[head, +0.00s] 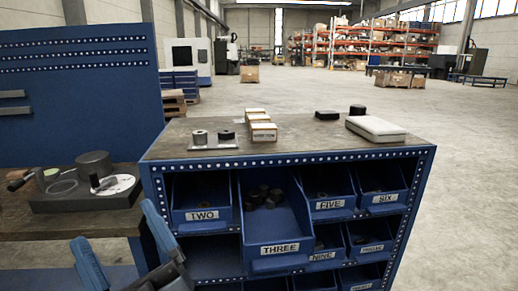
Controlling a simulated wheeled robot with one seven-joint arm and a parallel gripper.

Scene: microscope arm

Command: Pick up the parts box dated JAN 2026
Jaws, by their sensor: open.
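Several small tan and white boxes stand in a row on top of the blue bin cabinet (290,153), near its middle. The front box (263,132) has a label facing me, but its print is too small to read. A middle box (258,119) and a rear box (254,111) stand behind it, partly hidden. I cannot tell which is dated JAN 2026. My gripper (116,226) is at the lower left, in front of the workbench and left of the cabinet. Its two blue fingers are apart and empty, well away from the boxes.
A white case (375,128) and dark pieces (327,115) are to the right. Bin THREE (275,235) is pulled out. A measuring stand (88,185) sits on the left bench. Cabinet top in front is clear.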

